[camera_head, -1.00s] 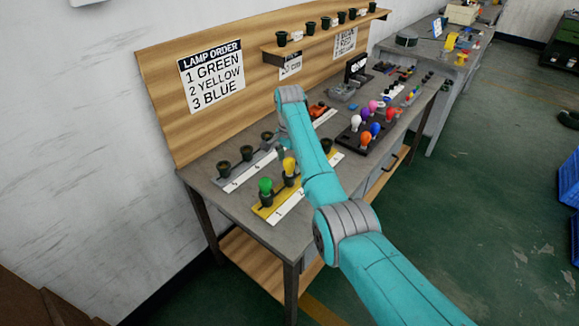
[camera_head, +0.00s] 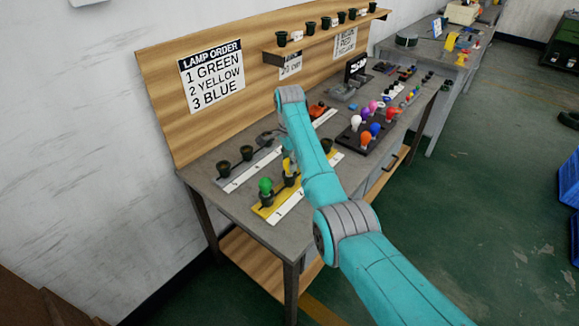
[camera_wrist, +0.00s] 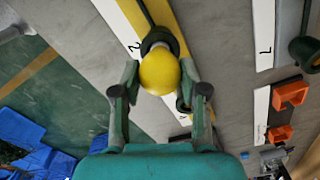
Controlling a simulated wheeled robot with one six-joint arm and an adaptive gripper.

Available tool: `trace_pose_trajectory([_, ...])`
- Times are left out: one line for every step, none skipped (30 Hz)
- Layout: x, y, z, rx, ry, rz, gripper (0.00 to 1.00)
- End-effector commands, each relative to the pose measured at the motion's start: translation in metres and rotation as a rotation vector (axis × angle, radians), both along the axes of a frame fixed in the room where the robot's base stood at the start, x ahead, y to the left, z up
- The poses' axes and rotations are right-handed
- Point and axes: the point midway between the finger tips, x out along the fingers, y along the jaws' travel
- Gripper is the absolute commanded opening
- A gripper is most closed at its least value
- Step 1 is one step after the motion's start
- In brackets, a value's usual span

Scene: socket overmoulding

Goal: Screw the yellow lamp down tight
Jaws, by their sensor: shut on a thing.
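The yellow lamp (camera_wrist: 160,72) sits upright over the dark socket (camera_wrist: 157,38) marked 2 on the yellow strip (camera_head: 264,212). In the wrist view my gripper (camera_wrist: 160,80) has one finger on each side of the lamp and is shut on it. In the head view the lamp (camera_head: 287,167) is partly covered by my gripper. How far the lamp's thread is in the socket cannot be seen. A green lamp (camera_head: 265,186) stands in the socket at position 1. The dark socket (camera_head: 327,146) at the strip's far end holds no lamp.
A grey strip with empty dark sockets (camera_head: 224,168) lies behind the yellow one. A black holder (camera_head: 348,143) with several coloured lamps stands to the right. Orange parts (camera_wrist: 290,92) lie nearby. A lamp order sign (camera_head: 212,75) is on the backboard. The bench front is clear.

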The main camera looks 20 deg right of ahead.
Motion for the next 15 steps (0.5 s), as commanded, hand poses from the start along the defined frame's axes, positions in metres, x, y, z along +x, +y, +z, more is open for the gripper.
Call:
trace_pose_trajectory([-0.0001,0.0000,-0.0004,0.000,0.000,-0.035,0.17])
trace_pose_trajectory([-0.0001,0.0000,-0.0004,0.000,0.000,-0.054,0.17])
trace_pose_trajectory([-0.0001,0.0000,-0.0005,0.000,0.000,-0.072,0.17])
trace_pose_trajectory([-0.0001,0.0000,-0.0005,0.000,0.000,-0.080,0.17])
trace_pose_trajectory([-0.0001,0.0000,-0.0005,0.000,0.000,-0.085,0.17])
trace_pose_trajectory([-0.0001,0.0000,-0.0005,0.000,0.000,-0.089,0.17])
trace_pose_trajectory([-0.0001,0.0000,-0.0005,0.000,0.000,-0.089,0.17])
trace_pose_trajectory([-0.0001,0.0000,-0.0005,0.000,0.000,-0.089,0.17])
trace_pose_trajectory([-0.0001,0.0000,-0.0005,0.000,0.000,-0.088,0.17])
trace_pose_trajectory([-0.0001,0.0000,-0.0005,0.000,0.000,-0.088,0.17])
trace_pose_trajectory([-0.0002,0.0000,-0.0005,0.000,0.001,-0.088,0.17])
trace_pose_trajectory([-0.0002,0.0000,-0.0005,0.000,0.001,-0.088,0.17])
trace_pose_trajectory([-0.0001,0.0000,-0.0005,0.000,0.000,-0.091,0.17])
trace_pose_trajectory([-0.0001,0.0000,-0.0006,0.000,0.001,-0.099,0.17])
trace_pose_trajectory([-0.0002,0.0000,-0.0006,0.000,0.001,-0.118,0.17])
